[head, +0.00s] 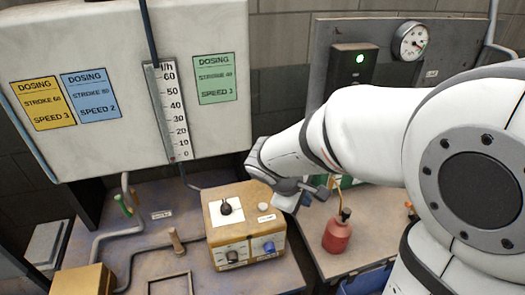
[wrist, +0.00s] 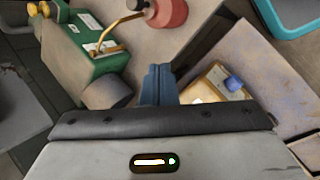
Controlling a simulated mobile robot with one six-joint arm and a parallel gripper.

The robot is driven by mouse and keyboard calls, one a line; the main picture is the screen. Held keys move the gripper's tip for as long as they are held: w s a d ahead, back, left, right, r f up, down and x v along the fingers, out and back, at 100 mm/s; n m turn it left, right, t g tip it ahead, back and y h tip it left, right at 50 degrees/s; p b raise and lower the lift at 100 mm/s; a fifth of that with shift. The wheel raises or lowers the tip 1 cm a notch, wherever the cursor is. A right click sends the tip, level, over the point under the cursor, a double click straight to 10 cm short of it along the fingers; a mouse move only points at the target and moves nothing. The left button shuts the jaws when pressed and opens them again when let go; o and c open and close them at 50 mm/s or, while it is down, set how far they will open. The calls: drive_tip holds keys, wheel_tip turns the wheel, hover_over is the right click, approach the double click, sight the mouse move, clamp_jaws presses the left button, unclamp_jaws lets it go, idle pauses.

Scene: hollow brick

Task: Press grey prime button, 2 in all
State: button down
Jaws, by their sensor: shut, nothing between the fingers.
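The dosing pump is a tan box (head: 243,228) on the bench, with a black knob (head: 226,208) on a white plate on its top. A small round light-grey button (head: 264,207) sits on the top's right side, behind a white label (head: 266,218) too small to read. My gripper (head: 288,203) is just right of the pump's top, apart from the button in the picture; its height is hard to judge. In the wrist view my gripper (wrist: 158,72) is shut and empty. The pump (wrist: 212,82) shows there beside the fingers, partly hidden; I cannot make out the button.
The pump's front carries a blue knob (head: 268,248) and a dark knob (head: 232,257). A red bottle (head: 339,236) stands to the right. A graduated tube (head: 168,110) hangs behind, before a white tank (head: 110,70). A green box (wrist: 90,42) shows in the wrist view.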

drive_tip(key=w+a+r+n+t+p, duration=0.1)
drive_tip(key=w+a+n+t+p, duration=0.1)
drive_tip(key=w+a+n, duration=0.1)
drive_tip(key=w+a+r+n+t+p, duration=0.1)
drive_tip(key=w+a+n+p, duration=0.1)
drive_tip(key=a+n, duration=0.3)
drive_tip(key=w+a, duration=0.1)
drive_tip(key=a, duration=0.1)
drive_tip(key=shift+w+a+t, duration=0.2)
drive_tip(key=shift+a+t, duration=0.2)
drive_tip(key=shift+f, duration=0.1)
drive_tip(key=b, duration=0.5)
hover_over(260, 208)
wheel_tip(260, 208, down, 8)
drive_tip(key=shift+r, duration=0.2)
drive_tip(key=shift+f+b, duration=0.55)
drive_tip(key=shift+b, duration=0.1)
drive_tip(key=shift+f, duration=0.15)
idle(0.4)
drive_tip(key=shift+f+b, duration=0.25)
drive_tip(key=shift+b, duration=0.35)
